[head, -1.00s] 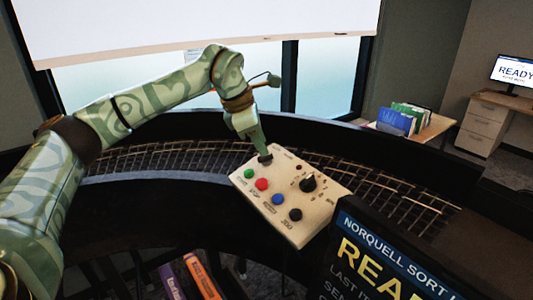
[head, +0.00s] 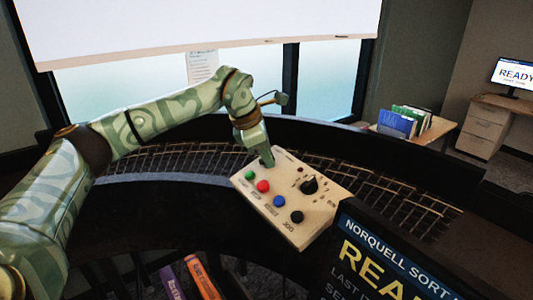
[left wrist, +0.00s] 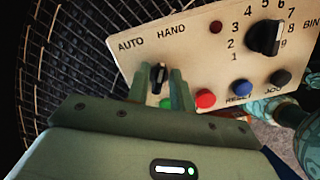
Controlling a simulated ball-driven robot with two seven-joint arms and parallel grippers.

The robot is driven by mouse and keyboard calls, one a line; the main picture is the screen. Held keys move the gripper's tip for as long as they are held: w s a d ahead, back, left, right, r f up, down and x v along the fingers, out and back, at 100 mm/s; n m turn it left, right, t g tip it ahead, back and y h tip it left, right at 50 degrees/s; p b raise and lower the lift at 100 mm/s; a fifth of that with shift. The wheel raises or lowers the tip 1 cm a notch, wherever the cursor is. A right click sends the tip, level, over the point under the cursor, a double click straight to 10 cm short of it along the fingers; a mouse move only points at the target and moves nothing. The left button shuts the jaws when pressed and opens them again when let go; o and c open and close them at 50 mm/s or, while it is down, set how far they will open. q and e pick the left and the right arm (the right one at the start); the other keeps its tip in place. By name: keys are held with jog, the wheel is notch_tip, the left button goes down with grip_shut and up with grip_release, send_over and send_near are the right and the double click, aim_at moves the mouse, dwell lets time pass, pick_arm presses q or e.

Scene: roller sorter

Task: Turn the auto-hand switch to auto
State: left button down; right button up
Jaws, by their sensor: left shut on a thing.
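The auto-hand switch (left wrist: 158,76) is a small black knob on the cream control panel (left wrist: 185,72), below the printed words AUTO and HAND. In the left wrist view it sits between the fingers of my left gripper (left wrist: 160,88), which is shut on it. Which word the knob points at is hard to tell. In the head view my left gripper (head: 267,160) reaches down to the upper left of the panel (head: 318,222) and hides the switch.
The panel also has green (head: 249,175), red (head: 263,187), blue (head: 279,201) and black (head: 296,216) buttons, and a black numbered dial (head: 309,185). A screen (head: 385,260) stands at the front right. The curved roller track (head: 185,160) runs behind the panel.

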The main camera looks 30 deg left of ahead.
pick_arm(q)
jog(key=n+p, duration=0.1)
jog(key=n, duration=0.1)
jog(key=shift+r+n+p, duration=0.15)
jog(key=shift+n+p, duration=0.15)
jog(key=shift+n, duration=0.1)
jog(key=n+p, duration=0.1)
jog(key=n, duration=0.1)
jog(key=shift+a+n, duration=0.1)
jog(key=shift+n, duration=0.2)
jog(key=n+p, duration=0.1)
jog(key=n, duration=0.2)
jog(key=shift+w+a+n+y, duration=0.1)
jog(key=shift+n+y, duration=0.2)
jog(key=shift+y, duration=0.1)
jog(key=shift+a+n, duration=0.1)
jog(key=shift+n, duration=1.3)
jog(key=c, duration=1.5)
grip_release()
